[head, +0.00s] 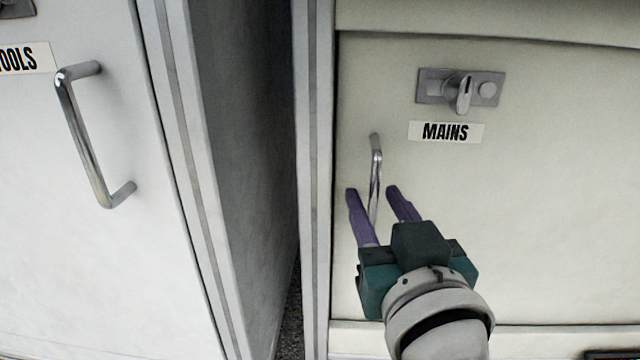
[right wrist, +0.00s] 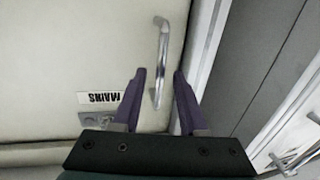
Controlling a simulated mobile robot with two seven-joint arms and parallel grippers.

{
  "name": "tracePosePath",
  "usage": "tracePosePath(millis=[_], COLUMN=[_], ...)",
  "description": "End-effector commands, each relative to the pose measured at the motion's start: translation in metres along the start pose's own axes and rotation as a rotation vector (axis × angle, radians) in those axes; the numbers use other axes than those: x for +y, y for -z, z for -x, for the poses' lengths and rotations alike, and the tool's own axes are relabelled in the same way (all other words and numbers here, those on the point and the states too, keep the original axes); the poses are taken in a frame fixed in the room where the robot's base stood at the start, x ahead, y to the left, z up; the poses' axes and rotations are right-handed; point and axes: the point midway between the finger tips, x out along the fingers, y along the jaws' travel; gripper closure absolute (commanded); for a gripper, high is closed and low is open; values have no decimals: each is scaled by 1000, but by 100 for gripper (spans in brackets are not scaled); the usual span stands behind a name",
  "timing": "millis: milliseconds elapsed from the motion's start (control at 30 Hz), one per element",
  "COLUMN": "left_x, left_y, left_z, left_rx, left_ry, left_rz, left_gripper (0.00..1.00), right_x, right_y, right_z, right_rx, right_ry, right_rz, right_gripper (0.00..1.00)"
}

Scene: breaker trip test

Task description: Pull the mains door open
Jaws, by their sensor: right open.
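The mains door (head: 560,220) is a cream panel that looks closed in its frame. Its label reads MAINS (head: 446,132). A slim metal bar handle (head: 376,165) stands upright near the door's left edge; it also shows in the right wrist view (right wrist: 162,55). A latch (head: 462,90) with a knob on a metal plate sits above the label. My right gripper (head: 376,190) is open, its purple fingers on either side of the handle's lower part in the head view. In the right wrist view the handle lies between the fingers (right wrist: 158,72); I cannot tell whether they touch it. My left gripper is not in view.
A tools cabinet (head: 60,240) with its own bar handle (head: 82,140) stands at the left. A dark gap (head: 288,300) separates the two cabinets. The door face right of my right gripper is clear.

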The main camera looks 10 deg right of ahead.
Motion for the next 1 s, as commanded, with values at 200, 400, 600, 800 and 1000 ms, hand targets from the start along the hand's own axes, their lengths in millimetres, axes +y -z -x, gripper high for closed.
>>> tracePosePath(millis=[200,400,600,800,1000], left_x=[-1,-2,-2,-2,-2], left_y=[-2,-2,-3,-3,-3], left_z=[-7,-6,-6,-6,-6], left_rx=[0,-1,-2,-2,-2], left_ry=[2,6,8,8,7], left_rz=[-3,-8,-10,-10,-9], left_gripper=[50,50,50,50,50], right_x=[0,0,0,0,0], right_y=[0,0,0,0,0], right_z=[-18,-18,-18,-18,-18], right_rx=[0,-2,-1,-1,-1], right_ry=[-1,0,0,0,0], right_rz=[-2,0,0,0,0], right_gripper=[58,58,74,97,100])
